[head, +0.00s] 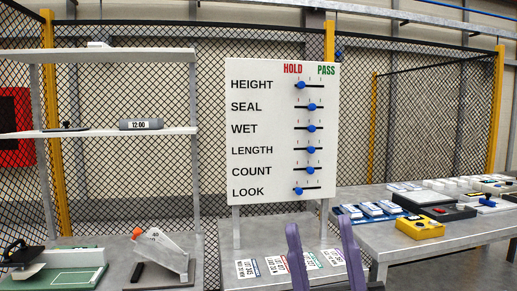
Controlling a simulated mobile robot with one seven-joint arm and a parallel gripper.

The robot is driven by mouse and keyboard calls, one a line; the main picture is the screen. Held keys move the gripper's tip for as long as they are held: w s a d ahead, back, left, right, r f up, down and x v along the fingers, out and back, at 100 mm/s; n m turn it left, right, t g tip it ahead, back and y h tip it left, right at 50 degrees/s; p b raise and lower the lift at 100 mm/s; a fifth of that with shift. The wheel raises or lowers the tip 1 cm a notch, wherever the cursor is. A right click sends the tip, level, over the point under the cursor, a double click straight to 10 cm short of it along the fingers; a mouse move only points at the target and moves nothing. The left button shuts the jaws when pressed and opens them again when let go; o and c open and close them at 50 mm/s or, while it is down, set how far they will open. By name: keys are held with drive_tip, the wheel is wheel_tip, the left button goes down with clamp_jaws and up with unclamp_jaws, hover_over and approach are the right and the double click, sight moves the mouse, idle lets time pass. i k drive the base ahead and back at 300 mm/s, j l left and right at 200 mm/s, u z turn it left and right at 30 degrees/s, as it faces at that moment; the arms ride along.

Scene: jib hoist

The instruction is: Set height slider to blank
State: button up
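The white board (262,139) stands upright with six labelled slider rows and the headings HOLD in red and PASS in green. The HEIGHT slider (300,85) is the top row; its blue knob sits toward the left end of its slot, below HOLD. My gripper (319,226) shows as two purple fingers at the bottom of the head view. They are apart, with nothing seen between them. They appear below the board and clear of the sliders in the picture; their distance from the board is hard to tell.
The SEAL slider (312,107), WET, LENGTH and COUNT knobs sit near mid-slot; the LOOK knob (298,191) is at left. Printed cards (277,265) lie below the board. A shelf (95,131) stands left; a table (400,240) with boxes and devices stands right.

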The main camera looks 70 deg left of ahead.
sight(302, 85)
drive_tip(key=u, duration=1.85)
